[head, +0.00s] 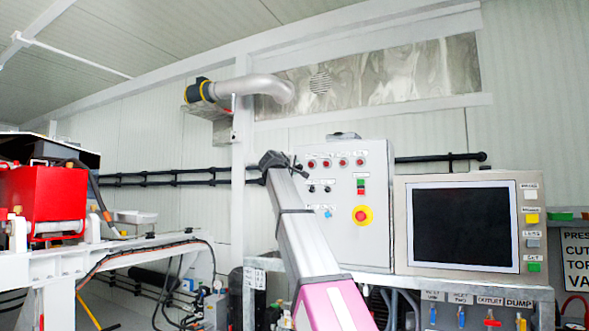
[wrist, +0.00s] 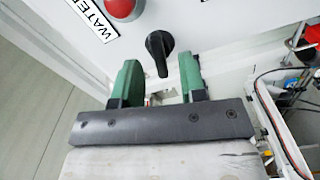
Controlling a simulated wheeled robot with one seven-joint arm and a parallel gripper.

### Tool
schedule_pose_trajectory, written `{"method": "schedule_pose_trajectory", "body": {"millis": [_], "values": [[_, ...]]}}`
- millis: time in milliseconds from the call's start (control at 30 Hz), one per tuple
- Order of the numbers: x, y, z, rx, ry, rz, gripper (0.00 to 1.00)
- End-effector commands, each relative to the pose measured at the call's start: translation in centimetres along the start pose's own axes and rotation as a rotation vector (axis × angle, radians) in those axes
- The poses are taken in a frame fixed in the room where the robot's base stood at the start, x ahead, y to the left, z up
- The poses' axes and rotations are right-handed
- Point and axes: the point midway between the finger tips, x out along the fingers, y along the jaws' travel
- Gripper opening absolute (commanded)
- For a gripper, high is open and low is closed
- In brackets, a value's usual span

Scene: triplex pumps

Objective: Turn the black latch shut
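The black latch (wrist: 160,50) shows in the wrist view on a white panel face. It has a round hub, and its lever points down in the picture. My gripper (wrist: 160,68) has two green fingers set wide apart and is open. The lever's lower end appears between the fingertips, with a visible gap on each side; I cannot tell how deep it lies between them. In the head view, the end of my arm (head: 272,160) is at the left edge of the grey control cabinet (head: 345,250). I cannot make out the latch there.
A monitor (head: 462,228) stands right of the cabinet. A white bench with red equipment (head: 50,200) is at the left, with hoses below. A silver duct (head: 255,87) is overhead.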

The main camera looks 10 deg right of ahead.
Motion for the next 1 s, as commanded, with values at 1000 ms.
{"method": "schedule_pose_trajectory", "body": {"millis": [1000], "values": [[0.69,-0.09,0.03,-0.196,0.0,-0.001,0.0]]}}
